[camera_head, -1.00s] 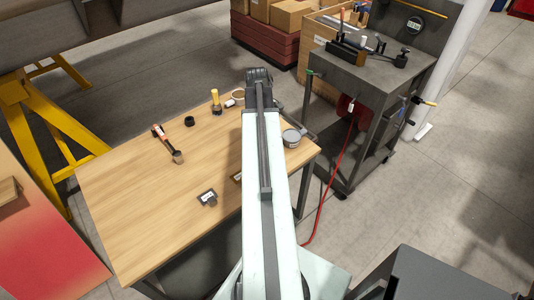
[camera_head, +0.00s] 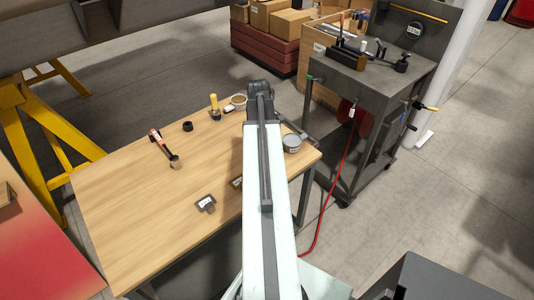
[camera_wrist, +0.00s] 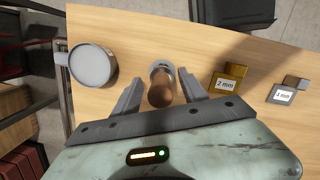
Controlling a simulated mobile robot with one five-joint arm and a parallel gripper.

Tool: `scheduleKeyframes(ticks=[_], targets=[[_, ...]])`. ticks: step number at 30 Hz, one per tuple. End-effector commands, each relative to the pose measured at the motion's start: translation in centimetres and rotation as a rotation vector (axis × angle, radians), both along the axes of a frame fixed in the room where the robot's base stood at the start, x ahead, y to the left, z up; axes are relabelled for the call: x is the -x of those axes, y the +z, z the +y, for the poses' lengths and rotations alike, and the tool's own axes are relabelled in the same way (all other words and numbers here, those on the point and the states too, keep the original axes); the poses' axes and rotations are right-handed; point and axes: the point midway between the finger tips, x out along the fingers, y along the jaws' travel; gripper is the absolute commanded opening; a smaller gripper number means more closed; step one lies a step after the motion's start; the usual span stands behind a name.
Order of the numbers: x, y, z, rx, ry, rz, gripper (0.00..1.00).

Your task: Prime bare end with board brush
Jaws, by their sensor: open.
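In the wrist view my gripper (camera_wrist: 160,78) is open, with one finger on each side of a brown wooden-looking handle (camera_wrist: 160,92). The handle has a grey, metal-looking round end. I cannot tell whether the fingers touch it, and my arm hides it in the head view. An orange-handled tool with a dark end (camera_head: 163,147) lies on the table. A yellow-topped tool with a dark base (camera_head: 215,107) stands near the far edge. I cannot tell which tool is the board brush. A red panel (camera_head: 35,250) shows at the left; no bare end is clear.
A grey round tin (camera_head: 292,143) stands on the wooden table (camera_head: 120,205), also in the wrist view (camera_wrist: 93,65). Blocks marked 2 mm (camera_wrist: 227,84) and 1 mm (camera_wrist: 284,95) lie nearby. A small black ring (camera_head: 187,126) sits farther back. A metal cart (camera_head: 365,90) stands right.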

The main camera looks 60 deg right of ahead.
Motion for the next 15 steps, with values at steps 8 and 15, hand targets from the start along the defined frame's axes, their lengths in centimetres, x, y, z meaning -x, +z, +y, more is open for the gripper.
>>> scheduleKeyframes(ticks=[8, 15], targets=[[-0.03, -0.05, 0.02, 0.0, 0.001, 0.0, 0.0], [-0.04, 0.28, 0.03, 0.0, 0.001, 0.0, 0.0]])
